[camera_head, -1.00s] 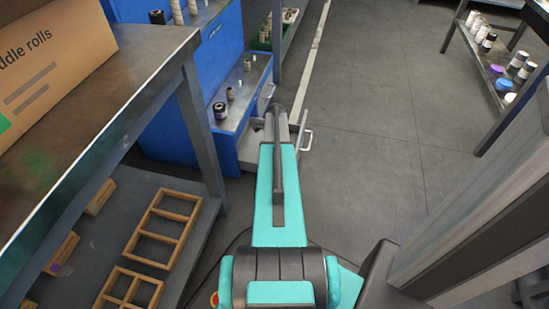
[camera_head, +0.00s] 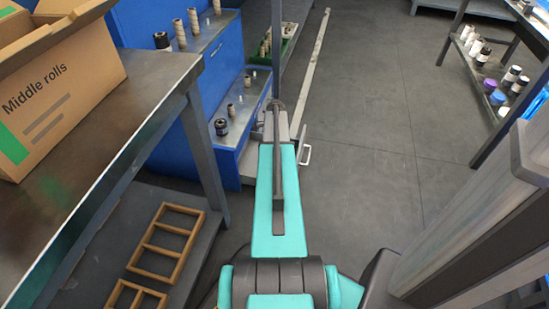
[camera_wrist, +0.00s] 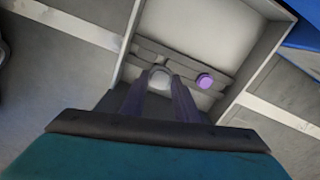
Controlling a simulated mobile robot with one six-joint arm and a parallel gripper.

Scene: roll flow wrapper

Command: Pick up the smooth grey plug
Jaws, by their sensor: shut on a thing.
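In the wrist view, my gripper (camera_wrist: 160,92) is shut on the smooth grey plug (camera_wrist: 160,75), a small rounded pale-grey piece between the two dark fingertips. The plug is over a shallow grey drawer (camera_wrist: 186,20) with raised strips across it. I cannot tell whether the plug still touches the drawer floor. A purple plug (camera_wrist: 204,80) stands just to the right of my gripper. In the head view my arm hides the gripper and the plug.
In the head view, a blue cabinet (camera_head: 150,95) with several small rolls stands left of the arm. A steel table (camera_head: 120,115) with a "Middle rolls" box (camera_head: 65,95) is nearer. A shelf with jars (camera_head: 495,85) is at right.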

